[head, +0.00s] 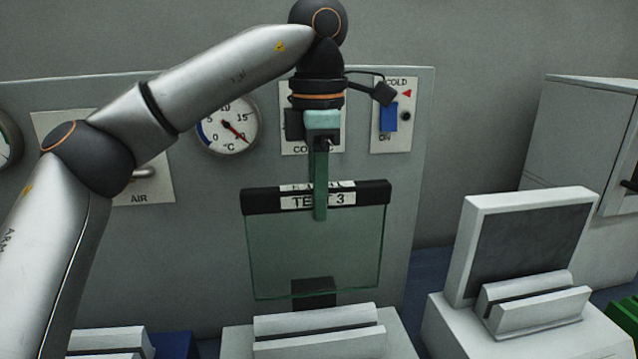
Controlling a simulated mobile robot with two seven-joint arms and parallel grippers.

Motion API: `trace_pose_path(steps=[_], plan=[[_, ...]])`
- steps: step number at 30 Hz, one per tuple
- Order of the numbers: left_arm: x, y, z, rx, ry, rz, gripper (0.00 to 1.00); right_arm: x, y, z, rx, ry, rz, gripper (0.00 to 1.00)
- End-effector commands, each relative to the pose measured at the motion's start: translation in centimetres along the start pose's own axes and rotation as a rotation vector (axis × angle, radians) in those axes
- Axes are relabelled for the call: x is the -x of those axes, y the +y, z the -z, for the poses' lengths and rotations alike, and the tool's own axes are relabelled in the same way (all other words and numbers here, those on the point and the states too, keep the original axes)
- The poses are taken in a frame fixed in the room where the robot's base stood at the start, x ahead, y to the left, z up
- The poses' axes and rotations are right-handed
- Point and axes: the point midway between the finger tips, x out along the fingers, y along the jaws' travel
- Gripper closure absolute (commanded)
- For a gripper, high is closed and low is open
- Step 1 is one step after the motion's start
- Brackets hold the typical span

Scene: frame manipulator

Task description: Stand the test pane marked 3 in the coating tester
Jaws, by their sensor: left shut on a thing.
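The test pane (315,245) is a clear greenish glass sheet with a dark top bar labelled "TEST 3". My left gripper (320,205) is shut on that top bar and holds the pane upright. The pane hangs in front of the grey gauge panel. Its lower edge appears just above a white slotted holder (318,328) at the bottom middle and looks apart from it. At the right, a white device (530,240) with a dark grey upright face has a slotted holder (535,305) in front, empty. No label shows which device is the coating tester. My right gripper is not in view.
The grey panel (408,200) carries a °C dial (226,125), an "AIR" plate (140,190) and a "COLD" switch with a blue rocker (388,117). A grey cabinet (570,130) stands at the back right. Another white slotted piece (108,340) is at the lower left.

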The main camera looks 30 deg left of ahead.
Motion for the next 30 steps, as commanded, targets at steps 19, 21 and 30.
trace_pose_path(steps=[19,21,30], plan=[[-4.0,0.0,0.0,0.002,-0.001,-0.001,1.0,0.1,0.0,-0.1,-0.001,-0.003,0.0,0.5],[-4.7,0.1,0.1,0.003,-0.001,0.0,1.0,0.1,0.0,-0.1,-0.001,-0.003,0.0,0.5],[-7.5,0.0,0.0,0.0,-0.002,0.0,1.0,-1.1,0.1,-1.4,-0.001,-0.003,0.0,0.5]])
